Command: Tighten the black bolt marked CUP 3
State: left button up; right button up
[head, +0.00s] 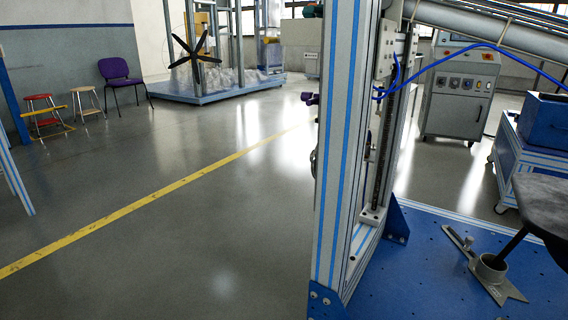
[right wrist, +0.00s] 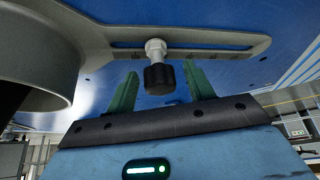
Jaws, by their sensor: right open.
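The black bolt (right wrist: 160,78) hangs below a pale metal nut in the slot of a grey slotted bracket (right wrist: 215,43) in the right wrist view. The bracket joins a round grey cup (right wrist: 60,45) at the left. My right gripper (right wrist: 162,92) is open, with one green finger on each side of the bolt. I see gaps between the bolt and both fingers. In the head view the bracket and cup (head: 490,267) sit on the blue plate, with a dark chair leg standing in the cup. I cannot read a CUP 3 mark. My left gripper is not in view.
The blue base plate (head: 420,285) is bare around the bracket. A striped aluminium upright (head: 340,150) stands to its left. A dark chair seat (head: 545,205) overhangs the plate at the right. Open grey floor lies left of the upright, with a purple chair (head: 116,70) far off.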

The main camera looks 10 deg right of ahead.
jog(key=shift+f+n+g+b, duration=0.1)
jog(key=shift+n+g+b, duration=0.3)
jog(key=shift+b, duration=0.7)
jog(key=shift+d+n+y+b, duration=0.1)
jog(key=shift+n+y+b, duration=0.4)
jog(key=shift+n, duration=0.4)
jog(key=shift+n+g, duration=0.3)
jog(key=shift+n, duration=0.4)
jog(key=shift+w+n+y, duration=0.1)
jog(key=shift+n+y, duration=0.3)
jog(key=shift+n, duration=0.2)
jog(key=shift+n+g+y, duration=0.3)
jog(key=shift+n+g, duration=0.6)
jog(key=shift+n, duration=0.5)
